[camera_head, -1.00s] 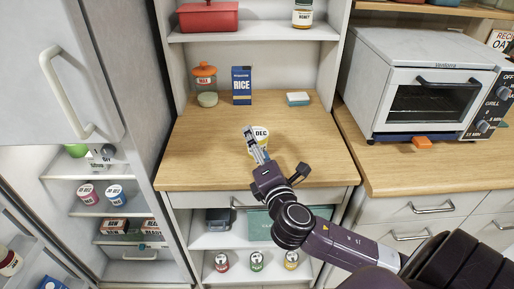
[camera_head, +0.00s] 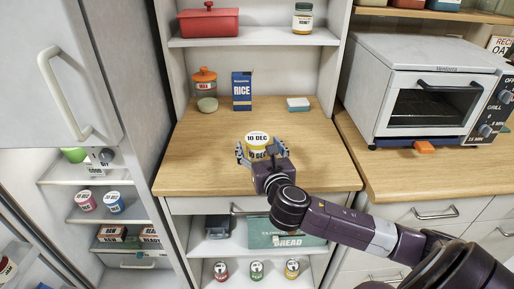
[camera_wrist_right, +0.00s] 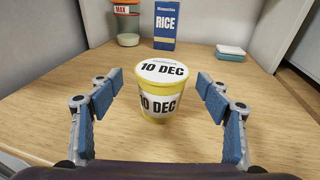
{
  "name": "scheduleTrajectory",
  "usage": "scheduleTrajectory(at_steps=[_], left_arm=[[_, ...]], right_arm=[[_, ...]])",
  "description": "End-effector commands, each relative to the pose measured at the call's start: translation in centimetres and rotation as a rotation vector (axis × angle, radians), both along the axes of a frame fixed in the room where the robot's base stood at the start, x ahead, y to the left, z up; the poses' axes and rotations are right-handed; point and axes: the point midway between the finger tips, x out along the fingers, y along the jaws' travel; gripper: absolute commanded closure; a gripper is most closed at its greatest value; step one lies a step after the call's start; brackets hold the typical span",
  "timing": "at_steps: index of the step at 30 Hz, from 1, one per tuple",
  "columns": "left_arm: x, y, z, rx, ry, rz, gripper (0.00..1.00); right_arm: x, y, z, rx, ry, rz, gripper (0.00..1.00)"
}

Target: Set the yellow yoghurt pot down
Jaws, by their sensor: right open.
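The yellow yoghurt pot (camera_head: 257,140) has a white lid and label marked "10 DEC". It stands upright on the wooden counter (camera_head: 200,165), and also shows in the right wrist view (camera_wrist_right: 157,92). My right gripper (camera_head: 260,151) is open around the pot's near side. In the right wrist view, its blue-padded fingers (camera_wrist_right: 160,103) are spread to the left and right of the pot, with a clear gap on both sides. My left gripper is not in view.
Behind the pot are a jar with an orange lid (camera_head: 205,88), a blue RICE box (camera_head: 242,90) and a blue-white sponge (camera_head: 298,104). A toaster oven (camera_head: 430,90) stands at the right. An open fridge (camera_head: 85,195) is at the left. The counter around the pot is clear.

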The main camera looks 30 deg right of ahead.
Motion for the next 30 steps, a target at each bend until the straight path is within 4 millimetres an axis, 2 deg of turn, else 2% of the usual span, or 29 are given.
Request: scheduleTrajectory(at_steps=[6,15,30], left_arm=[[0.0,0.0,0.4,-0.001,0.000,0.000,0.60],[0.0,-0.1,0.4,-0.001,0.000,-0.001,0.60],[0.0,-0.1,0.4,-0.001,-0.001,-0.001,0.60]], right_arm=[[2.6,-1.3,-0.4,0.001,-0.002,-0.002,0.30],[3.0,-1.4,-0.5,0.001,-0.001,0.000,0.30],[3.0,-1.4,-0.4,0.001,-0.003,0.000,0.85]])
